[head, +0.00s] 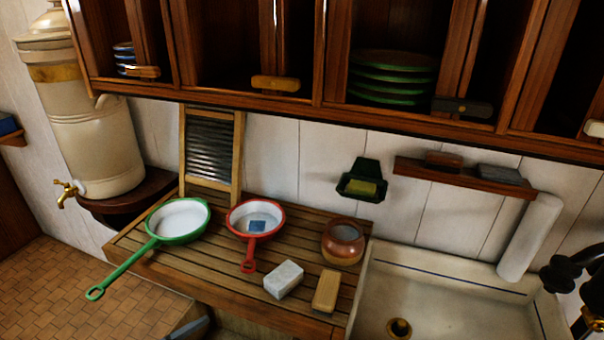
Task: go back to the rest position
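Neither of my grippers can be made out in the head view, so I cannot see their fingers or anything they might hold. A slatted wooden drainboard (200,262) lies below me. On it are a green-rimmed pan (182,218), a red-rimmed pan (243,219) with a small blue piece (257,226) inside, a brown pot (343,241), a white block (284,279) and a tan block (327,291).
A white sink (455,300) adjoins the drainboard on the right, with a black fixture (570,271) at its right edge. Open wooden cabinets (300,100) overhang the back. A cream urn (95,140) stands left. A dark shape (188,327) at the bottom is unclear.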

